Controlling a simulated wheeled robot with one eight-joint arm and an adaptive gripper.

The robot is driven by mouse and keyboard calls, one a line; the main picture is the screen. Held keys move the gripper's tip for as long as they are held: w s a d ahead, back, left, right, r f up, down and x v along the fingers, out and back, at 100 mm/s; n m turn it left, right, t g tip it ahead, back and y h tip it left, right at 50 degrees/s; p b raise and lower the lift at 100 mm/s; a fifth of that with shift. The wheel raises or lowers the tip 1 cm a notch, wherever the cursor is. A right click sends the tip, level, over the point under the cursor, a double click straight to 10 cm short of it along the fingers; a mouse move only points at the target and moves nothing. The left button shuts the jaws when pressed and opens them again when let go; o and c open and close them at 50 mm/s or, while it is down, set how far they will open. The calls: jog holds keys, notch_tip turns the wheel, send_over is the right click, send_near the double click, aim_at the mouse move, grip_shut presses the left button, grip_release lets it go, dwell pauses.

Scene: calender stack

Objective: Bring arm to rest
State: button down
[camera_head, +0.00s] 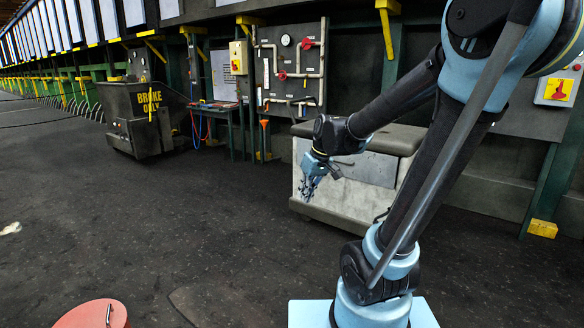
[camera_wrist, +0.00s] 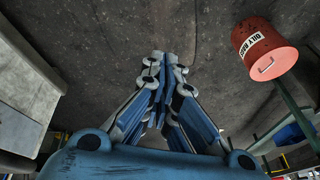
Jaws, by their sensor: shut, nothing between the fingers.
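My gripper (camera_head: 308,190) hangs at the end of my bent arm in the head view, in front of a pale grey bin and above the dark floor. In the wrist view my gripper (camera_wrist: 168,62) points at bare floor. Its blue and grey fingers meet at the tips, shut and with nothing between them.
A grey bin (camera_head: 345,188) with a dark lid stands behind my gripper. A dark "BROKE ONLY" cart (camera_head: 150,125) stands further back. A red can (camera_wrist: 266,50) is upper right in the wrist view. A pipe panel (camera_head: 290,75) lines the wall. Floor at left is mostly clear.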

jog(key=s+d+f+m+h, duration=0.1)
jog(key=s+d+f+m, duration=0.2)
jog(key=s+d, duration=0.4)
jog(key=s+d+f+m+h, duration=0.2)
jog(key=s+d+f+m, duration=0.1)
jog(key=s+d, duration=0.4)
jog(key=s, duration=0.3)
jog(key=shift+d+f, duration=0.25)
